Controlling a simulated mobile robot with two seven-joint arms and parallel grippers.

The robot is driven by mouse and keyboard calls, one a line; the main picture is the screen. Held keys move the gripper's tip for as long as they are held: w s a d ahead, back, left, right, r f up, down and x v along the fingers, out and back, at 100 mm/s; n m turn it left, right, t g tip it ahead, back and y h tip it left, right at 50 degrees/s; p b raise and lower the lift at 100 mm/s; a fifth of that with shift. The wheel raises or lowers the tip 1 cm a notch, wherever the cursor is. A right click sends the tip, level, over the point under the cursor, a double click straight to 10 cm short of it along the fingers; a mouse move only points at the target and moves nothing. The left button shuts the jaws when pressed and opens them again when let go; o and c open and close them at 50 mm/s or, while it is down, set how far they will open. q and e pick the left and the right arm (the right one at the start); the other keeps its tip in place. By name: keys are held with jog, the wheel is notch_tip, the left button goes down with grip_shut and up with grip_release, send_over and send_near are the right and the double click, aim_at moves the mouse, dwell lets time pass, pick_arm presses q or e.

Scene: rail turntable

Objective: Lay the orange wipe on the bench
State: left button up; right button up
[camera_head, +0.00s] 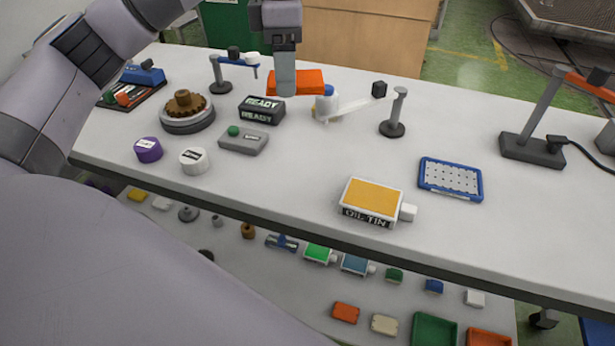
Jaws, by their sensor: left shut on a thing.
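The orange wipe (309,79) is a flat orange-red piece near the back edge of the bench (300,150). My left gripper (286,90) comes down from above at the top centre and is shut on the wipe. The fingers cover part of the wipe's front face. I cannot tell whether the wipe's underside touches the bench or hangs just above it. My right gripper is not in view.
An oil tin (370,202) and a blue tray (450,178) stand further right. The bench middle is clear.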

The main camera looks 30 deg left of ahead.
aim_at(291, 176)
pick_arm(q)
notch_tip(291, 176, down, 20)
jog(key=shift+f, duration=0.1)
dwell(0.5)
jog(key=shift+f, duration=0.1)
jog(key=o, duration=1)
notch_tip(291, 176, up, 12)
jog(key=shift+r+b, duration=0.2)
jog(key=shift+b, duration=0.5)
